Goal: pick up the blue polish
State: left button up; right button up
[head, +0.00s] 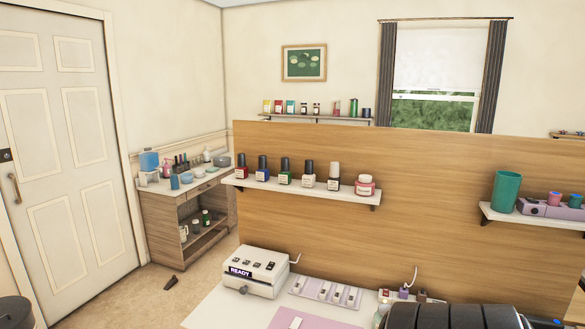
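The blue polish (263,169) is a small bottle with a dark cap. It stands upright on a white shelf (330,194) fixed to a wooden partition. A red polish (242,167) stands to its left and a green polish (286,172) to its right. Neither of my grippers shows in the head view.
Below the shelf, a white table (215,312) holds a white box marked READY (254,272) and a lilac tray (325,293). A second shelf at right holds a green cup (505,192). A wooden cabinet (165,226) stands at back left, near a white door (62,150).

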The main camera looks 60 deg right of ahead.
aim_at(261, 174)
jog(key=u, duration=0.3)
jog(key=k, duration=0.25)
jog(key=z, duration=1.9)
jog(key=i, duration=0.55)
jog(key=z, duration=0.2)
